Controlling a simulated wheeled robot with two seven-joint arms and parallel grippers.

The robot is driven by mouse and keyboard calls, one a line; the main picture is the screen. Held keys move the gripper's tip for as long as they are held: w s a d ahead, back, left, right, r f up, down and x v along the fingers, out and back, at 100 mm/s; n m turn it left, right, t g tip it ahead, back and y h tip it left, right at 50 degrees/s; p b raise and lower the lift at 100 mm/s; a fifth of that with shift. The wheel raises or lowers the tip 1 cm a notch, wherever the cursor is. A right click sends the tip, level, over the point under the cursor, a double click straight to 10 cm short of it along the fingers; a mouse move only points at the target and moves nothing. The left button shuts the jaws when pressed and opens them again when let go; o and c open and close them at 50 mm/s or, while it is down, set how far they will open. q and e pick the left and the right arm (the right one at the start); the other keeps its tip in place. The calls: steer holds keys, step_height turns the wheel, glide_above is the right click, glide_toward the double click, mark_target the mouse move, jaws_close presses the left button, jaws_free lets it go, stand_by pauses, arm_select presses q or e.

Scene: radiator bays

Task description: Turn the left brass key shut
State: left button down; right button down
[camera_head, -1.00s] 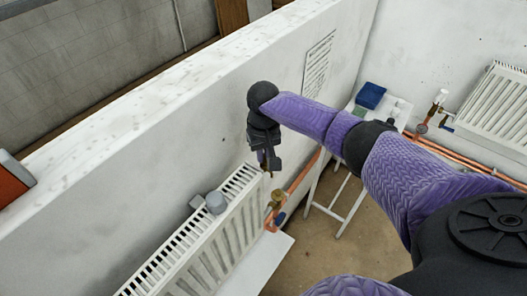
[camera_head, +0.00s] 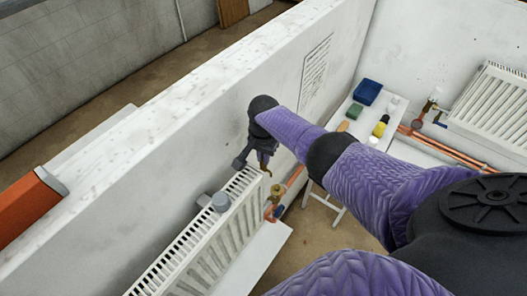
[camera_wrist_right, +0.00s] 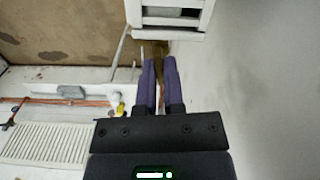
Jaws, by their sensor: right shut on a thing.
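The left radiator (camera_head: 205,245) stands along the white partition wall. A brass valve (camera_head: 277,190) sits at its far end, beside a copper pipe. My right gripper (camera_head: 264,164) is above that end of the radiator, pointing down. It is shut on a small brass piece, which looks like the brass key (camera_head: 267,172), at its fingertips. In the right wrist view the two purple fingers (camera_wrist_right: 161,85) are close together, with a brass-coloured patch at their tips. Whether the key touches the valve cannot be told. My left gripper is not in view.
A grey cap (camera_head: 220,202) stands by the radiator's top. A white table (camera_head: 352,128) at the back holds a blue box (camera_head: 367,92), a green block and a yellow item. Another radiator (camera_head: 495,108) with copper pipes is at the right wall. An orange object (camera_head: 28,205) is at far left.

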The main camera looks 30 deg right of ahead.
steer(key=shift+m, duration=0.9)
steer(key=shift+m+p, duration=0.3)
steer(key=c, duration=0.7)
jaws_free()
steer(key=shift+c, duration=0.2)
steer(key=shift+r, duration=0.1)
step_height(320, 180, up, 10)
steer(key=p, duration=0.4)
steer(key=shift+p, duration=0.35)
steer(key=shift+f, duration=0.2)
